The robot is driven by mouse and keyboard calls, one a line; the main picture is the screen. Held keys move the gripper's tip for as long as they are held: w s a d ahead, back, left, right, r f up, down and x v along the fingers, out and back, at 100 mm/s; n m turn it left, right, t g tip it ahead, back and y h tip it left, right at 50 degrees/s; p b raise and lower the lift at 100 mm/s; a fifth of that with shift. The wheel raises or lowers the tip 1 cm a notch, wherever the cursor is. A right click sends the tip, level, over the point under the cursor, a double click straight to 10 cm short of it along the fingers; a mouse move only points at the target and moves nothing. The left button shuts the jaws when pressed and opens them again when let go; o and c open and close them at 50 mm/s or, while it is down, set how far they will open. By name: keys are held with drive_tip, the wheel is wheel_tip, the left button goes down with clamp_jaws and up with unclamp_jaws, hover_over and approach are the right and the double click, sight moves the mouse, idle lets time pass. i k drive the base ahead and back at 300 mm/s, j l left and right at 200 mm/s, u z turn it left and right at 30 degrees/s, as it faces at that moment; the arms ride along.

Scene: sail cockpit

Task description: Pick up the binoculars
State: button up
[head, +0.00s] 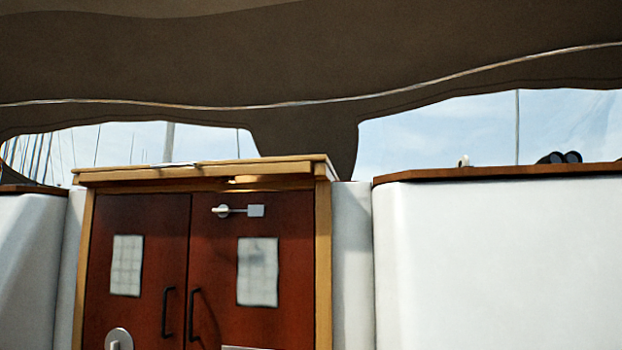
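Black binoculars (559,158) rest on the brown wooden ledge (500,172) at the right, seen from below its level. Two dark rounded ends show above the ledge's edge; their lower part is partly hidden by it. My gripper is not in the head view, so its position relative to the binoculars cannot be told.
A small pale object (463,161) stands on the same ledge, left of the binoculars. A white wall (500,260) drops below the ledge. Shut reddish wooden doors (190,260) with black handles stand at the left. A dark canopy (300,60) hangs overhead.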

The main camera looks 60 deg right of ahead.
sight(571, 157)
drive_tip(key=j+z, duration=0.1)
drive_tip(key=z, duration=0.3)
drive_tip(key=k+j+z, duration=0.1)
drive_tip(key=z, duration=0.35)
